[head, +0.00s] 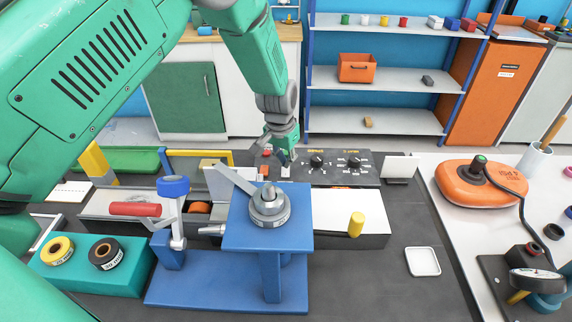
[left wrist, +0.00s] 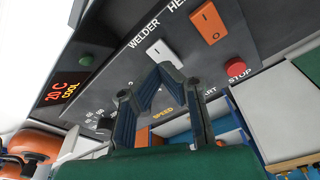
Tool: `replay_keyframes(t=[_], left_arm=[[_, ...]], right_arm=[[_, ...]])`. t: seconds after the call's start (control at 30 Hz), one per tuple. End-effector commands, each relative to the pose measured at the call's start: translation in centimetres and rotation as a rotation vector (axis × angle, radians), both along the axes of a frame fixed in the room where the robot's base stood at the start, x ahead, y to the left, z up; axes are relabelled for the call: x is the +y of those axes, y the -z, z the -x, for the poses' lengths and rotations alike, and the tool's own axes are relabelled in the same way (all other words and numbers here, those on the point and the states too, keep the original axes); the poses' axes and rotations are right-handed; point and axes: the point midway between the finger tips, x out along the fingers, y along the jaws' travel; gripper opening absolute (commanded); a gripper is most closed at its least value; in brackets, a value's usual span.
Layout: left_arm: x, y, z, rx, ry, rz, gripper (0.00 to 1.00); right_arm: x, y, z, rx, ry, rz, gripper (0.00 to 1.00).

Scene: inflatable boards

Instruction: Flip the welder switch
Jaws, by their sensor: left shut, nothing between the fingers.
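The welder switch (left wrist: 163,52) is a white rocker on the dark control panel, beside the printed word WELDER. In the head view the white switch (head: 286,171) shows on the panel's left part, just below my left gripper (head: 283,157). In the left wrist view my left gripper (left wrist: 165,74) is shut and empty, its fingertips overlapping the switch's lower edge. I cannot tell whether they touch it. Which way the rocker is tipped is unclear. My right gripper is not in view.
An orange switch (left wrist: 208,24), a red stop button (left wrist: 235,67) and a lit display (left wrist: 68,90) are close by on the panel. Black dials (head: 317,161) sit right of the white switch. A blue stand (head: 268,240) with a metal lever is in front.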

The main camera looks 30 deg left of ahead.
Motion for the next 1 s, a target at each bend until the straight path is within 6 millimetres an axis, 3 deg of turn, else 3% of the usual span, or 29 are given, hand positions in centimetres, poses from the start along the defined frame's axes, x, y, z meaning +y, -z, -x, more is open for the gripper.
replay_keyframes(t=[0.47, 1.0], left_arm=[[0.0, -4.0, 0.0, 0.001, 0.0, 0.001, 0.0], [0.0, -4.0, 0.0, 0.001, 0.0, 0.0, 0.0]], right_arm=[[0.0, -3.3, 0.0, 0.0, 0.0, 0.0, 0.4], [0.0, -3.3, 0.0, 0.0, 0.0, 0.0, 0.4]])
